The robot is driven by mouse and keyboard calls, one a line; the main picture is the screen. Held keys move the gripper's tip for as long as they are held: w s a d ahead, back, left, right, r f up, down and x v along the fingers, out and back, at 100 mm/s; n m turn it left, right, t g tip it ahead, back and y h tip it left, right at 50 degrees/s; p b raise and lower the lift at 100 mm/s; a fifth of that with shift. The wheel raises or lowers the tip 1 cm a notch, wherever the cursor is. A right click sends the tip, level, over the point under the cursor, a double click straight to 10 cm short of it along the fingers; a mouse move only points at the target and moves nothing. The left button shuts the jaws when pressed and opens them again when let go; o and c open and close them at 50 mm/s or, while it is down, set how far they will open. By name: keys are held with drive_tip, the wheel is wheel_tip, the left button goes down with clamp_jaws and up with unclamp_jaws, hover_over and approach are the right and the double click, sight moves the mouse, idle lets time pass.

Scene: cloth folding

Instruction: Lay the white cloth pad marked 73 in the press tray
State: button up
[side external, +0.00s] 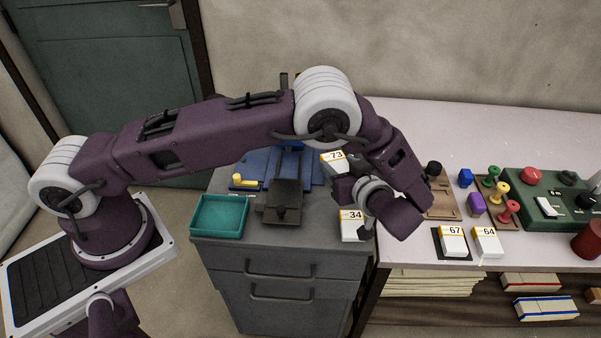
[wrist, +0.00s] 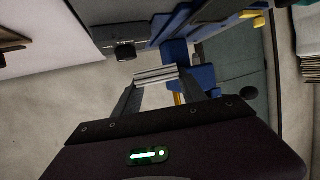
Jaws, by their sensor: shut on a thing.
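The white cloth pad marked 73 (side external: 333,161) is held above the grey cabinet, its label facing up. My gripper (side external: 343,175) is shut on it. In the wrist view the pad (wrist: 157,76) shows edge-on as a layered white stack between the fingertips (wrist: 158,84). A blue press (side external: 258,162) stands at the back of the cabinet, with a dark grey part (side external: 284,194) at its front, left of the pad. I cannot tell whether this part is the tray. The pad is apart from the press.
An open teal tray (side external: 219,216) lies on the cabinet's left. Pad 34 (side external: 351,226) lies on the right of the cabinet top, below my wrist. Pads 67 (side external: 453,242) and 64 (side external: 488,242), stamps and a green panel (side external: 548,193) occupy the pale bench.

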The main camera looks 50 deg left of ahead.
wheel_tip(320, 180, down, 9)
drive_tip(key=shift+r, duration=0.1)
drive_tip(key=o, duration=1.3)
drive_tip(key=shift+f, duration=0.2)
